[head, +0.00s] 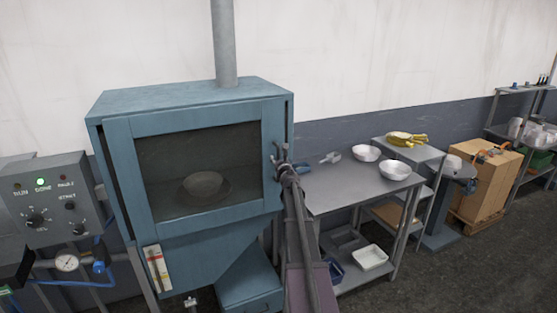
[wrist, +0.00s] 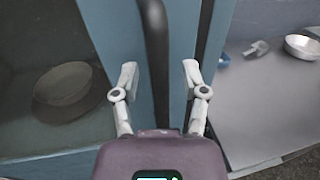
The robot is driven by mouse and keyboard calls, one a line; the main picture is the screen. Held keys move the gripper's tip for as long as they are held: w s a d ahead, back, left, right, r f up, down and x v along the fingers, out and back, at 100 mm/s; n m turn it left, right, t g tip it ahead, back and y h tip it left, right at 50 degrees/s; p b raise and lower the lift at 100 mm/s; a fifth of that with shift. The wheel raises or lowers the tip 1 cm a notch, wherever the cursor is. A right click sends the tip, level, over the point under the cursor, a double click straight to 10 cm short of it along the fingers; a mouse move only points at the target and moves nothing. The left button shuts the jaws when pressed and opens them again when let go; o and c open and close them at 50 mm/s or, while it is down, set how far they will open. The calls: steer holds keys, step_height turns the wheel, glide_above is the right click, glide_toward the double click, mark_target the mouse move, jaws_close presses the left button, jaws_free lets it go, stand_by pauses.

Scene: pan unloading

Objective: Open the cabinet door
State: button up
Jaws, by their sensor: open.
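The blue cabinet (head: 190,115) stands at the left with its windowed door (head: 200,216) shut. A pan (head: 203,184) shows behind the glass; it also shows in the wrist view (wrist: 62,84). The dark door handle (wrist: 155,40) is a vertical bar near the door's right edge. My gripper (wrist: 162,80) is open, with one finger on each side of the handle's line in the wrist view. Whether the fingers touch the handle I cannot tell. In the head view my gripper (head: 281,160) is at the door's right edge and hides part of the handle.
A metal table (head: 335,185) with white bowls (head: 395,170) and a scoop (head: 331,157) stands right of the cabinet. A control panel (head: 50,195) with a lit green lamp is at the left. Yellow gloves (head: 405,139) and a cardboard box (head: 485,180) are farther right.

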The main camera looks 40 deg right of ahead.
jaws_close()
